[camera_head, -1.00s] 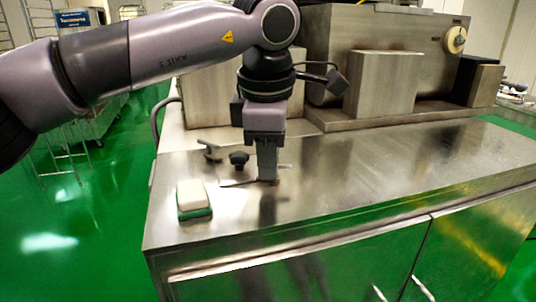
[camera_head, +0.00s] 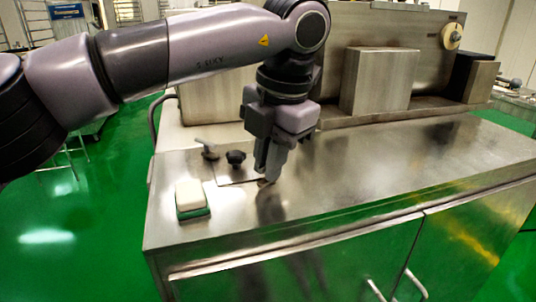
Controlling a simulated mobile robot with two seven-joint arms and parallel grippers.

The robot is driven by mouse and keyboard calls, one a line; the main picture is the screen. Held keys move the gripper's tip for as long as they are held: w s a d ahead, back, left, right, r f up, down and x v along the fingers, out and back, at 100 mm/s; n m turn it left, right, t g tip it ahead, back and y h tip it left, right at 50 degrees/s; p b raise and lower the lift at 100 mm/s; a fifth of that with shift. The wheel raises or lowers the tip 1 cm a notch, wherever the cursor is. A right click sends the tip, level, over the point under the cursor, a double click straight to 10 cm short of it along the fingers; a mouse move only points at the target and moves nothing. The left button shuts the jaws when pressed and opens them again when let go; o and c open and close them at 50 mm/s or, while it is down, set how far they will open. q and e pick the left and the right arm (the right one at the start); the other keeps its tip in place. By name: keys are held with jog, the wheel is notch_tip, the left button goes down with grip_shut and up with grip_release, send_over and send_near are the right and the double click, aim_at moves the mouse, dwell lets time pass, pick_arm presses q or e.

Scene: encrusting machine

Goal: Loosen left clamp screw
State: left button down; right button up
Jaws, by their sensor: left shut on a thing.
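My left gripper (camera_head: 268,172) points down at the right edge of a thin flat metal plate (camera_head: 226,177) on the steel tabletop. Its fingers are shut on a small part there, which I take for the left clamp screw; the fingers hide nearly all of it. A black knob (camera_head: 236,158) stands upright left of the fingers, apart from them. A grey metal T-shaped handle (camera_head: 208,150) stands farther left. My right gripper is not in view.
A green and white sponge (camera_head: 191,198) lies on the steel table (camera_head: 350,175) near its left front. Steel machine housings (camera_head: 380,80) stand at the back. The tabletop to the right is clear.

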pick_arm(q)
jog(key=shift+n, duration=0.9)
jog(key=c, duration=1.2)
grip_release()
jog(key=shift+d, duration=0.1)
jog(key=r, duration=0.4)
jog(key=d+r, duration=0.1)
jog(key=r, duration=0.2)
jog(key=shift+s+d+p, duration=0.1)
jog(key=shift+s+p, duration=0.3)
jog(key=shift+s, duration=0.1)
